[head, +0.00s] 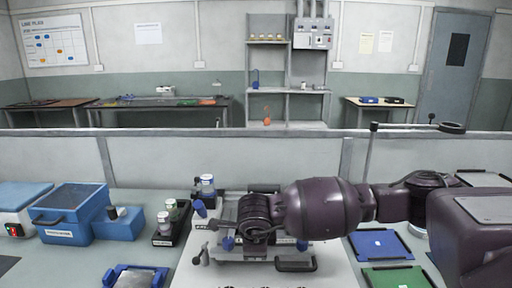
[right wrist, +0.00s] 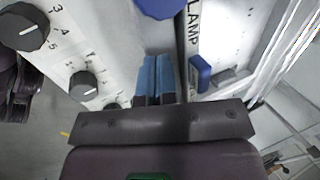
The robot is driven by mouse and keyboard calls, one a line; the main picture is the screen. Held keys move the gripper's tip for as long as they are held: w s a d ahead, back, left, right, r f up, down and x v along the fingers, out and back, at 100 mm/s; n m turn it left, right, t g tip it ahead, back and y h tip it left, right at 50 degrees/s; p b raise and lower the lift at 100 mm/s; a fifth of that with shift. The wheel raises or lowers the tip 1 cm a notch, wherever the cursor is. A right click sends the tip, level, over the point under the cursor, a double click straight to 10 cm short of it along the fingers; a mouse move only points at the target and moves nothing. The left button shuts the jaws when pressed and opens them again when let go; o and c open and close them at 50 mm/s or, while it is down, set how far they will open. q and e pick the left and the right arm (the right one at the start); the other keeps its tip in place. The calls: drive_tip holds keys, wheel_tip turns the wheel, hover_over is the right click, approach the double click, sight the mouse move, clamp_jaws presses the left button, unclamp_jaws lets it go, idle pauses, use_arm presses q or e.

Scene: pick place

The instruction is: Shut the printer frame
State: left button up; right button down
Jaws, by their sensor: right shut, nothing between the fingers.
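The printer (head: 335,275) stands at the front middle of the bench, a pale base with blue clamp knobs (head: 228,243) and a black handle (head: 296,265) at its front. My right arm covers much of it, so I cannot tell how far the printer frame is open. My right gripper's blue fingers (right wrist: 156,80) are shut together with nothing between them, beside a pale panel with black dials (right wrist: 84,86) in the right wrist view. A blue knob (right wrist: 160,6) and a blue clamp part (right wrist: 200,73) are close to the fingertips. My left gripper is not in view.
Blue boxes (head: 70,212) and a black holder with bottles (head: 171,222) stand left of the printer. A blue tray (head: 380,245) and a green tray (head: 398,277) lie to the right. A low partition (head: 230,160) runs behind the bench.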

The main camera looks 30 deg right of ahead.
drive_tip(key=shift+s+f, duration=0.15)
drive_tip(key=shift+f, duration=0.3)
